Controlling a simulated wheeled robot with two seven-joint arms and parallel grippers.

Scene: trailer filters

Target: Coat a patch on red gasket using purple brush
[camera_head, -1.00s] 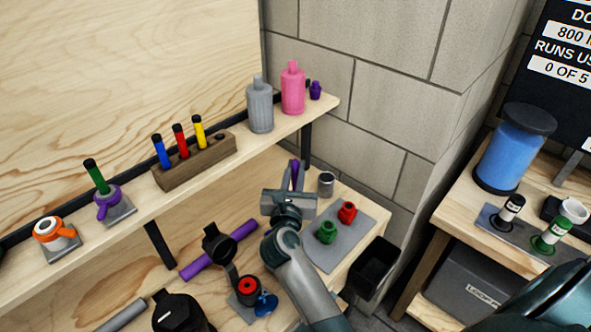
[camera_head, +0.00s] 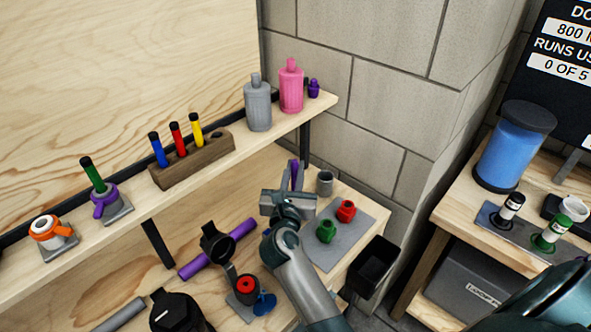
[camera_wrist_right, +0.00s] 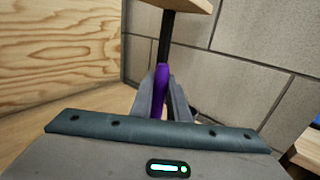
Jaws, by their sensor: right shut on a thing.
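My right gripper (camera_head: 292,180) is shut on the purple brush (camera_wrist_right: 160,84), which stands roughly upright between its fingers in the right wrist view. In the head view the gripper is above the lower bench, left of a small grey cup (camera_head: 324,183). A red ring (camera_head: 247,284), which looks like the red gasket, sits on top of a dark round part at the bottom middle. The brush is apart from it, higher in the picture. I cannot make out any coating on the ring. The brush's tip is not clear. My left gripper is not in view.
A grey mat (camera_head: 326,251) holds a red fitting (camera_head: 346,211) and a green fitting (camera_head: 325,230). A black bin (camera_head: 372,268) is at the bench's right edge. A purple rod (camera_head: 240,230) and black parts lie to the left. A shelf (camera_head: 211,165) with bottles overhangs the bench.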

